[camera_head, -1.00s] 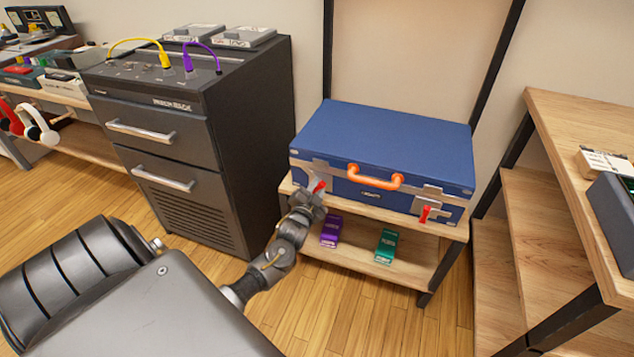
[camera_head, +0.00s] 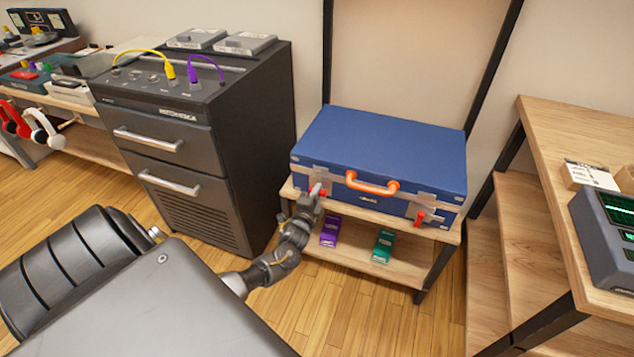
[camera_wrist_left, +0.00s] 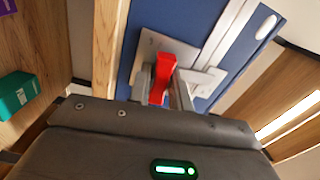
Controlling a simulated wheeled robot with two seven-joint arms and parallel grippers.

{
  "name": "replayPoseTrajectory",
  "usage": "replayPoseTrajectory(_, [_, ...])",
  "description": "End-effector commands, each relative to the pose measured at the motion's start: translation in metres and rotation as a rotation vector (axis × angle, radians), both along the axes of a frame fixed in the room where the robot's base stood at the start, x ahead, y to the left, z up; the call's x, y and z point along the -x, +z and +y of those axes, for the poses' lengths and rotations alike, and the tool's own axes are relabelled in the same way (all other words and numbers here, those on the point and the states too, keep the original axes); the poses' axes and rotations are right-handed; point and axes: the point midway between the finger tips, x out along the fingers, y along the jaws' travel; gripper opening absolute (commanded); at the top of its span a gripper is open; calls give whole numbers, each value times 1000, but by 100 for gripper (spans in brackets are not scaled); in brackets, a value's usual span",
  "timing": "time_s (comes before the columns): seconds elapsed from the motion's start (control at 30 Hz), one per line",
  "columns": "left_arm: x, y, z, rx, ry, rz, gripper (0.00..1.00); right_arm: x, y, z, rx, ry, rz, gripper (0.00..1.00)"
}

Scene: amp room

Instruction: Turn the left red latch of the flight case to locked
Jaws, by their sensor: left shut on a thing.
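The blue flight case (camera_head: 385,146) lies closed on a wooden shelf, with an orange handle (camera_head: 371,184) on its front. Its left red latch (camera_head: 323,192) is mostly hidden by my left gripper (camera_head: 316,189) in the head view. In the left wrist view, the red latch (camera_wrist_left: 161,78) sits between the two fingers of my left gripper (camera_wrist_left: 163,92), which is shut on it. Behind it are a metal plate and the blue case side. The right red latch (camera_head: 420,218) hangs down at the case's front right. My right gripper is not in view.
A dark drawer cabinet (camera_head: 200,150) stands close left of the shelf. A purple pedal (camera_head: 330,231) and a green pedal (camera_head: 383,246) lie on the lower shelf (camera_head: 358,257). A wooden stepped rack (camera_head: 540,230) stands at the right.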

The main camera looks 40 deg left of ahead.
Motion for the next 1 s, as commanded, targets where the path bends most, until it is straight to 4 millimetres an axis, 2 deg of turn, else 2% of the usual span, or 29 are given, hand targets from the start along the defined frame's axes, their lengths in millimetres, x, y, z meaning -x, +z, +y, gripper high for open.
replayPoseTrajectory(0.3, [0, 1, 1, -103, 2, 35, 0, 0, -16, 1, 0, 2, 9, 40])
replayPoseTrajectory(0.83, [0, 0, 1, -122, 2, 41, 0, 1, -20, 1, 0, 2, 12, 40])
replayPoseTrajectory(0.87, [0, 0, 1, -122, 2, 41, 24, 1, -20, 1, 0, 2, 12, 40])
replayPoseTrajectory(1.0, [0, 0, 1, -121, 2, 41, 42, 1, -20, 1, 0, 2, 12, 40])
